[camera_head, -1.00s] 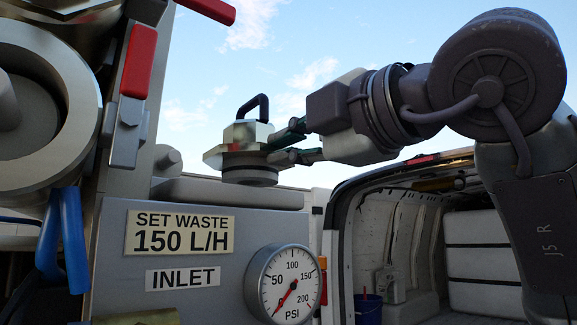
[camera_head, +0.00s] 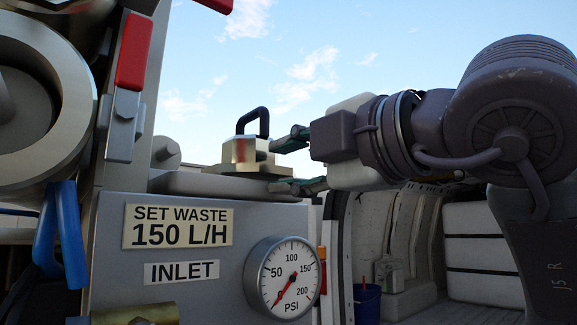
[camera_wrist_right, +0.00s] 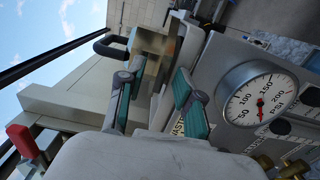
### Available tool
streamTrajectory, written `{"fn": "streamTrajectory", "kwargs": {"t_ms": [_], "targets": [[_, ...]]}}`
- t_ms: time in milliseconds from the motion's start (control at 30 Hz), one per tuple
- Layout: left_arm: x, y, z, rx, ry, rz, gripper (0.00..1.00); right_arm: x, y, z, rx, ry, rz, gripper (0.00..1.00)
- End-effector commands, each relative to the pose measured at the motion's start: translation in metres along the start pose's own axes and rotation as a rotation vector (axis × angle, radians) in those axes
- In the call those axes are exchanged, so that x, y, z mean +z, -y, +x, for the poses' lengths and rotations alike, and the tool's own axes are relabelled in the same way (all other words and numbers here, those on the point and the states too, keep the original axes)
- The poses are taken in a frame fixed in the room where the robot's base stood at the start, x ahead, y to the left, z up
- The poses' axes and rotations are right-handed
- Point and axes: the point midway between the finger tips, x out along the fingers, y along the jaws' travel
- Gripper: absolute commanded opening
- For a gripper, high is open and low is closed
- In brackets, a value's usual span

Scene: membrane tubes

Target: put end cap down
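The end cap (camera_head: 240,152), a brass-coloured block with a black loop handle (camera_head: 262,120) on top, sits upright at the grey ledge (camera_head: 190,183) above the panel. Its lower part is hidden, so I cannot see the contact under it. My right gripper (camera_head: 297,163) is to the right of the cap, with its two green-padded fingers spread apart, one above the other. In the right wrist view, the end cap (camera_wrist_right: 155,48) is just beyond the open fingertips (camera_wrist_right: 153,82). My left gripper is not in view.
A pressure gauge (camera_head: 285,277) and printed labels (camera_head: 178,226) are on the grey panel below. A large round metal housing (camera_head: 75,105) and a red-tipped lever (camera_head: 133,50) stand at left. An open van (camera_head: 480,250) is behind at right.

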Motion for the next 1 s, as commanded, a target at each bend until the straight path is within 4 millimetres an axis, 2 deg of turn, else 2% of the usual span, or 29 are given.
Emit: {"fn": "streamTrajectory", "kwargs": {"t_ms": [167,300,533,700,1000], "targets": [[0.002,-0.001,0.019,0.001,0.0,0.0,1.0,0.0,0.004,-0.029,0.007,0.002,-0.001,0.35],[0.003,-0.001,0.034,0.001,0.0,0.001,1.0,0.0,0.004,-0.06,0.007,0.002,-0.001,0.35],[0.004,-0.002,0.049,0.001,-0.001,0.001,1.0,0.0,0.003,-0.101,0.004,0.002,-0.001,0.35],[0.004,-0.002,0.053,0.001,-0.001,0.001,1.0,0.0,0.001,-0.115,0.002,0.001,0.0,0.35],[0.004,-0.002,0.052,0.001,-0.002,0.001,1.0,0.0,0.0,-0.117,0.001,0.001,0.0,0.35]]}}
